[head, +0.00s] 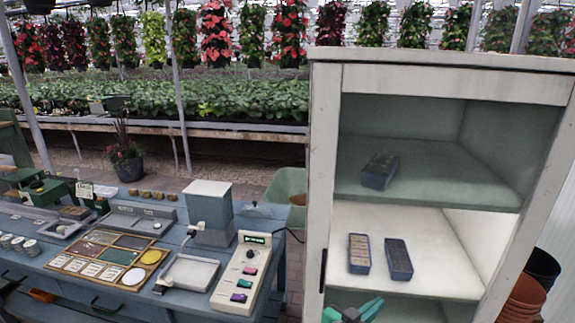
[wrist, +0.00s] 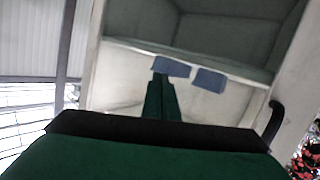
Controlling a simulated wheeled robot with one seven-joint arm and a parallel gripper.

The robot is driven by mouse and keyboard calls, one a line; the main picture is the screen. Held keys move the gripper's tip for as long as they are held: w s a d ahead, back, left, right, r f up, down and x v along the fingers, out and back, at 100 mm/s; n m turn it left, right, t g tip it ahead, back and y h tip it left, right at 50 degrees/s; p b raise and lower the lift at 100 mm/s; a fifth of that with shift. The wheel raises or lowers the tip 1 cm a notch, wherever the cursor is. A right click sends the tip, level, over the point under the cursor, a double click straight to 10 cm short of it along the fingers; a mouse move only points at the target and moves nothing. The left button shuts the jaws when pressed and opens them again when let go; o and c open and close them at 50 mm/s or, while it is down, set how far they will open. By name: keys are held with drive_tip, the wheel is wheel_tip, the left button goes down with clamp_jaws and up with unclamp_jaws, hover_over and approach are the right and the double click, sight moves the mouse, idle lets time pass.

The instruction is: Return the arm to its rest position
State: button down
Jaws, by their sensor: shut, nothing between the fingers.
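My gripper (head: 370,307) shows at the bottom edge of the head view, in front of the cabinet's lower part; most of my arm is out of frame. In the wrist view the two green fingers (wrist: 161,98) lie together, shut and empty. They point toward the open cabinet (head: 325,170). Two blue trays, one with tan contents (head: 359,254) and one with dark contents (head: 398,259), stand on the lit middle shelf, apart from my gripper in the head view. In the wrist view the fingertips overlap one tray (wrist: 171,66) in the picture; I cannot tell the gap.
Another blue tray (head: 380,170) sits on the upper shelf. A blue workbench (head: 180,300) with a control box (head: 241,273) and a sorting board (head: 107,258) stands left of the cabinet. Terracotta and black pots (head: 525,295) stand at the right. A dark handle (wrist: 274,122) shows at the cabinet's edge.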

drive_tip(key=s+a+f+n+t+y, duration=0.35)
drive_tip(key=s+a+f+n, duration=0.3)
drive_tip(key=s, duration=0.35)
drive_tip(key=s+a+f+n+t+y, duration=0.2)
drive_tip(key=s+a+f+n+y, duration=0.4)
drive_tip(key=s, duration=0.4)
drive_tip(key=s+a+m+y, duration=0.1)
drive_tip(key=s+a, duration=0.4)
drive_tip(key=s, duration=0.6)
drive_tip(key=s+a+m+y, duration=0.1)
drive_tip(key=s+a+m, duration=0.2)
drive_tip(key=s, duration=0.8)
drive_tip(key=shift+a+r, duration=0.4)
drive_tip(key=shift+a, duration=0.8)
drive_tip(key=shift+m+g, duration=0.25)
